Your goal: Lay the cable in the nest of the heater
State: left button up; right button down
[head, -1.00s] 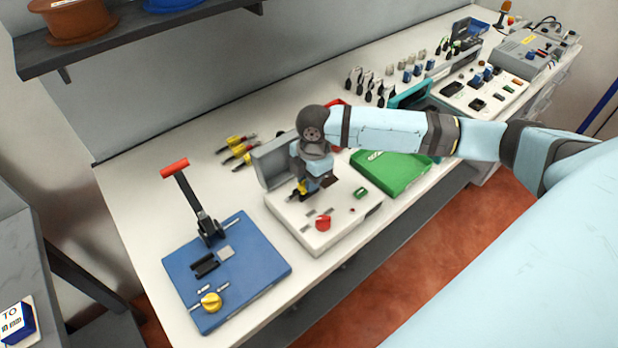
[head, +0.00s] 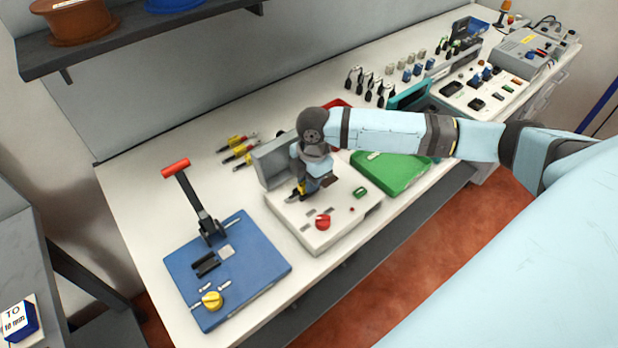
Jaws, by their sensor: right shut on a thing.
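The heater appears to be the off-white box (head: 325,241) with a raised grey lid (head: 272,162), a red knob and a green button. My right gripper (head: 304,191) is over the rear left part of its top, in front of the lid. It is shut on a cable (head: 292,196), of which a small dark end and a bit of yellow show. The gripper and wrist hide the rest of the cable and most of the nest, so I cannot tell whether the cable touches the nest. My left gripper is out of view.
A blue device (head: 240,285) with a red-handled lever and yellow knob stands to the left. A green case (head: 388,172) stands close on the right. Bare white table (head: 140,205) shows at the left.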

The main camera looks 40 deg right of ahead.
jog(key=shift+s+f, duration=0.15)
jog(key=shift+f, duration=0.05)
